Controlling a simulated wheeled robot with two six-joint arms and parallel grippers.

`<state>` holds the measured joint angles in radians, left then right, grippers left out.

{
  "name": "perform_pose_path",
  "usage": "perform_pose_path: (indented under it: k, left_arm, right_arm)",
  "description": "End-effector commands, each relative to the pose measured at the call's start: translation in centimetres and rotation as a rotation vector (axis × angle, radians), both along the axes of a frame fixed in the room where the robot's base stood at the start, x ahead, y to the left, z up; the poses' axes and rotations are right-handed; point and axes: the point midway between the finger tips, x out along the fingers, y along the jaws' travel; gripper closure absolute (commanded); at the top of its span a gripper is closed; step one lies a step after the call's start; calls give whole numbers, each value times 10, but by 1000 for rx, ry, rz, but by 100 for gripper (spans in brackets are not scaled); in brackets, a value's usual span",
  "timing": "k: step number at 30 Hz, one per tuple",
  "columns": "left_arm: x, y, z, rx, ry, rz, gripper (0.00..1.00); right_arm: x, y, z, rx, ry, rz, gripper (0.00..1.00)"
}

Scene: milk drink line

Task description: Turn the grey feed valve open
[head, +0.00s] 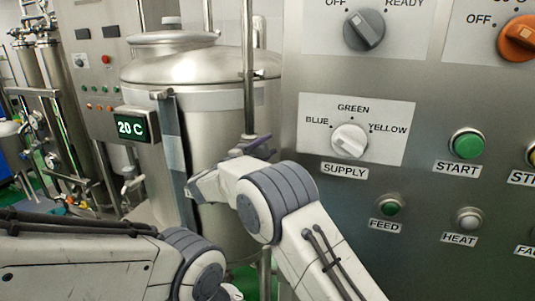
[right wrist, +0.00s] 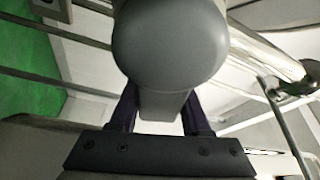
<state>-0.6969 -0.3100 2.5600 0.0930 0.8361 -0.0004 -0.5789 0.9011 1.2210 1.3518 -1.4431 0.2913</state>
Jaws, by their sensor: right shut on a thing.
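The grey feed valve (right wrist: 168,45) fills the upper middle of the right wrist view, with a rounded grey body and a narrower grip part below it. My right gripper (right wrist: 160,115) has its dark purple fingers on both sides of that narrow part and is shut on it. In the head view my right gripper (head: 254,145) is at the vertical pipe beside the steel tank, partly hidden behind my arm. The valve cannot be made out there. My left arm comes in at the lower left of the head view; its gripper is not visible.
The steel tank (head: 200,100) stands behind my right arm, with a 20 C display (head: 131,127) at its left.

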Motion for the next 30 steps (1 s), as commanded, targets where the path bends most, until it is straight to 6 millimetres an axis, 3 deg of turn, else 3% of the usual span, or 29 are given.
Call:
perform_pose_path:
  k: [12,30]
  left_arm:
    - [0,0,-7,0,0,0,100]
    - [0,0,-8,0,0,0,100]
  right_arm:
    - [2,5,14,-231,98,-7,100]
    - [3,7,18,-289,122,-7,100]
